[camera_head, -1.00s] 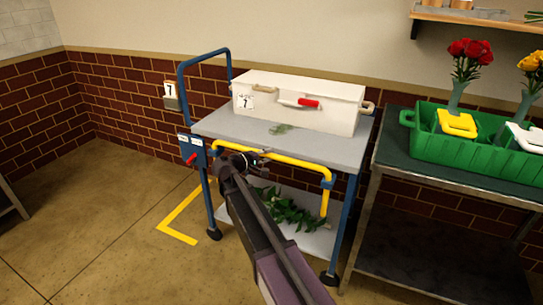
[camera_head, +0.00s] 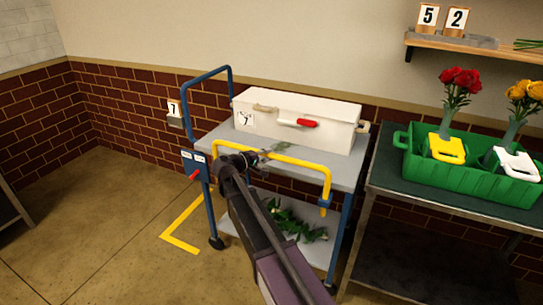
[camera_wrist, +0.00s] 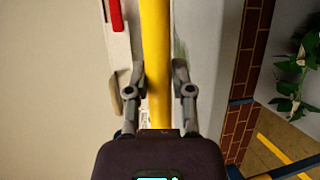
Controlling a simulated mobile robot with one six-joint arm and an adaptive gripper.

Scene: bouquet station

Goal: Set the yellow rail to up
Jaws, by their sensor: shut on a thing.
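The yellow rail (camera_head: 300,159) runs along the near side of a blue-framed cart (camera_head: 345,174). Its long bar stands above the level of the grey top's near edge, and its right leg goes down into a blue bracket. My gripper (camera_head: 262,156) is at the left-middle part of the bar. In the wrist view the rail (camera_wrist: 155,40) passes between the two fingers of my gripper (camera_wrist: 159,75), which are shut on it. A blue plate with a red lever (camera_head: 195,174) is at the cart's left post.
A white box (camera_head: 340,133) with a red handle stands on the cart. Green leaves (camera_head: 295,222) lie on its lower shelf. At right, a table carries a green crate (camera_head: 478,181) with flowers. Floor at left is clear apart from yellow tape (camera_head: 180,243).

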